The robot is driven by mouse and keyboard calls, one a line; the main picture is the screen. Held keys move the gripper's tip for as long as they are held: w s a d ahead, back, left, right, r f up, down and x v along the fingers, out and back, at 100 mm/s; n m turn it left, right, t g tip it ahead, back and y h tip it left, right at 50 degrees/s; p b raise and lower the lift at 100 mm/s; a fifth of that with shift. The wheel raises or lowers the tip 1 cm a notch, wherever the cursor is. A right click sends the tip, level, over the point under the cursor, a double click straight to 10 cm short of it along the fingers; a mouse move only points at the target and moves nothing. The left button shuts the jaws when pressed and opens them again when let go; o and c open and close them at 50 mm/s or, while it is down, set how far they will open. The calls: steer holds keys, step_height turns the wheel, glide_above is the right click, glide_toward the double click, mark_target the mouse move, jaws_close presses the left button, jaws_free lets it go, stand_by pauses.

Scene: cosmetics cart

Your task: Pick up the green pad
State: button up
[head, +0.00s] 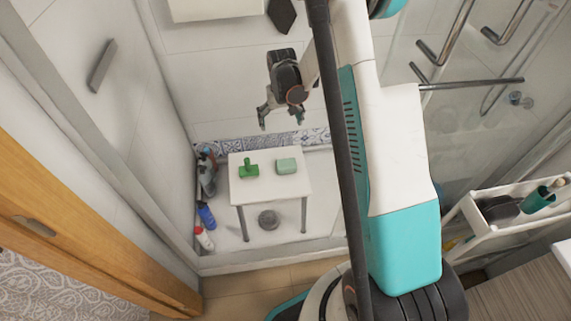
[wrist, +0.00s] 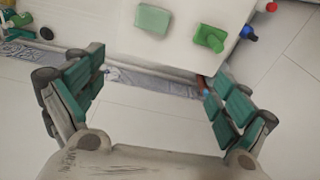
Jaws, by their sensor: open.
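A pale green rectangular pad (head: 287,166) lies flat on the right part of a small white table (head: 262,192). A brighter green item with a raised knob or handle (head: 249,170) lies to its left, apart from it. In the wrist view the pale pad (wrist: 152,18) is at the top edge and the brighter green item (wrist: 210,38) is to its right. My gripper (head: 281,114) is open and empty, above and behind the table. In the wrist view its fingers (wrist: 155,80) are spread wide, with only floor and wall edge between them.
Several bottles (head: 206,178) stand left of the table, including a blue one (head: 207,216) and a white one with a red part (head: 204,238). A round grey thing (head: 268,219) is under the table. A white cart (head: 508,228) stands at right. Glass and metal rails (head: 470,83) are at upper right.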

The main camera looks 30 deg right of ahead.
steer(key=g, duration=0.1)
glide_above(286, 163)
step_height(286, 163, down, 12)
steer(key=shift+m, duration=0.3)
steer(key=f+b, duration=0.1)
steer(key=f, duration=0.3)
steer(key=f+b, duration=0.1)
steer(key=f, duration=0.3)
steer(key=shift+s+d+f+b, duration=0.1)
steer(key=shift+s+d+b, duration=0.1)
steer(key=shift+b, duration=0.1)
steer(key=shift+w+a+f+b, duration=0.1)
steer(key=shift+f+b, duration=0.65)
steer(key=shift+f, duration=0.7)
steer(key=shift+w+f+b, duration=0.1)
steer(key=shift+f+b, duration=0.65)
steer(key=shift+f, duration=0.7)
steer(key=shift+r, duration=0.1)
steer(key=c, duration=1.1)
